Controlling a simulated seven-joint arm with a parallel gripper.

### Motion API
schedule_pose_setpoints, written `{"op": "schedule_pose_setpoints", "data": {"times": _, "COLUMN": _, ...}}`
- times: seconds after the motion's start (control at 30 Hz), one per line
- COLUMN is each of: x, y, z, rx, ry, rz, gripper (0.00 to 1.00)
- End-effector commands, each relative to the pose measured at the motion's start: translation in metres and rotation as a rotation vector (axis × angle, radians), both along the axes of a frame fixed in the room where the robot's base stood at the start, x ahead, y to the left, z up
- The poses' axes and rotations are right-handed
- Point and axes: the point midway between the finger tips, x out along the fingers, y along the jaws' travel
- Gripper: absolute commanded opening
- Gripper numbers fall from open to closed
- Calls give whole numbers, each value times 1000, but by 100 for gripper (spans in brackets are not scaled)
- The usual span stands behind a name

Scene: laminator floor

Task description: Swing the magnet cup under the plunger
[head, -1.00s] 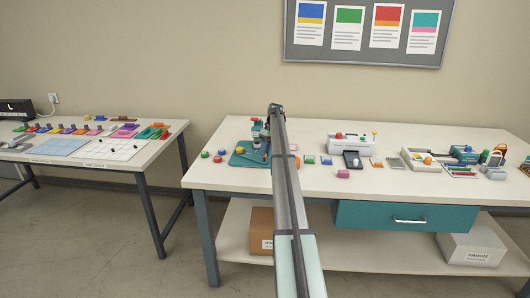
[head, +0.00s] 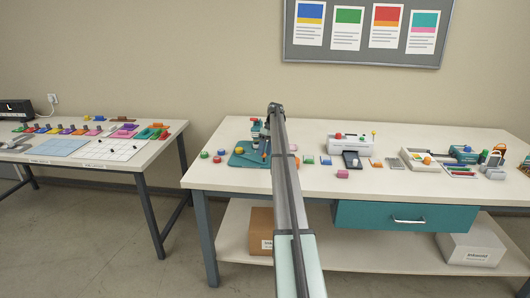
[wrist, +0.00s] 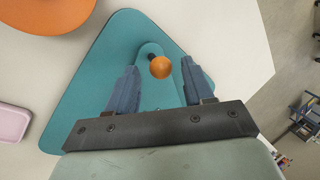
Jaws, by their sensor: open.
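A teal press with a teal base (head: 243,160) stands at the left end of the right-hand table, partly hidden behind my arm. In the wrist view the teal base plate (wrist: 85,75) lies below my gripper. On it is a teal swing arm (wrist: 153,97) with an orange ball knob (wrist: 160,67). My gripper (wrist: 158,65) is open, with one blue finger on each side of the swing arm and the knob between the tips. Contact cannot be told. I cannot make out the magnet cup or the plunger clearly.
In the wrist view, a large orange round part (wrist: 45,12) is at the upper left and a pink block (wrist: 10,122) at the left edge. In the head view, several colored buttons stand left of the press, and a white machine (head: 348,144) is to its right.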

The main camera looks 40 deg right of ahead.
Motion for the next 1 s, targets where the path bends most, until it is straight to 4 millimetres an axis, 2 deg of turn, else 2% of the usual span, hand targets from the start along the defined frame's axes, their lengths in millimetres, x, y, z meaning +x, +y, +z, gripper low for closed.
{"op": "schedule_pose_setpoints", "data": {"times": 0.17, "x": 2, "y": -7, "z": 17, "rx": -1, "ry": -1, "rz": 0, "gripper": 52}}
{"op": "schedule_pose_setpoints", "data": {"times": 0.5, "x": 6, "y": -29, "z": 73, "rx": -1, "ry": -1, "rz": 0, "gripper": 52}}
{"op": "schedule_pose_setpoints", "data": {"times": 0.7, "x": 7, "y": -38, "z": 100, "rx": -3, "ry": -4, "rz": -1, "gripper": 52}}
{"op": "schedule_pose_setpoints", "data": {"times": 1.0, "x": 6, "y": -41, "z": 108, "rx": -5, "ry": -6, "rz": -2, "gripper": 52}}
